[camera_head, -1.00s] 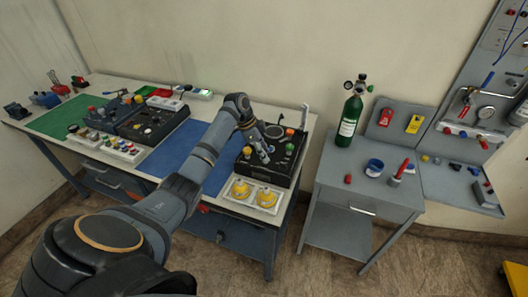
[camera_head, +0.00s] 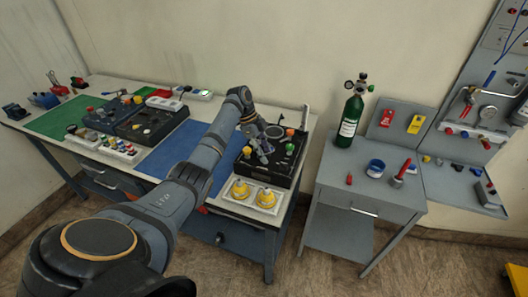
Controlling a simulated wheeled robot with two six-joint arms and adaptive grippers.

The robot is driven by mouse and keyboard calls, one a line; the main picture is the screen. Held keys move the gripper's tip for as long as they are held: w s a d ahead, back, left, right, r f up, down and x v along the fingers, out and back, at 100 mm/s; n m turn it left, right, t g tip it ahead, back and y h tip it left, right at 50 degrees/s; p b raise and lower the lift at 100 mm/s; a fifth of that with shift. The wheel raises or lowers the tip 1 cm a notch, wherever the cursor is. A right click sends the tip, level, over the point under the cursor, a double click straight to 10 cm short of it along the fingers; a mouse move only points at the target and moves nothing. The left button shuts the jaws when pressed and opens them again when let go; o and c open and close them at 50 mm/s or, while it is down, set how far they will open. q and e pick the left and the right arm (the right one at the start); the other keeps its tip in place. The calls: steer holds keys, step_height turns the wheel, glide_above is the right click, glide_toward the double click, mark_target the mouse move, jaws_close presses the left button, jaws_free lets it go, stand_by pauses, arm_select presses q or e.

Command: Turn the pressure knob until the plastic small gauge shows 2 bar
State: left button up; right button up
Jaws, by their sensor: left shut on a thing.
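The black trainer box (camera_head: 283,173) stands at the right end of the long bench. A round dark-faced gauge (camera_head: 275,131) is on its top; its reading is too small to make out. My left arm reaches over the bench, and my left gripper (camera_head: 263,157) points down onto the box's top, just in front of the gauge. It is shut on what seems to be the pressure knob, which the fingers hide. My right gripper is not in view.
A white tray with yellow knobs (camera_head: 266,197) lies in front of the box. A blue mat (camera_head: 178,147) is left of it. A green cylinder (camera_head: 349,120) stands on the grey side table (camera_head: 340,180) to the right. A thin upright post rises behind the box.

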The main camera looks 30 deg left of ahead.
arm_select(q)
steer(key=shift+r, duration=0.1)
steer(key=o, duration=1.1)
steer(key=shift+o, duration=0.2)
steer(key=shift+a+r, duration=0.1)
steer(key=v, duration=1.1)
steer(key=shift+a+r, duration=0.25)
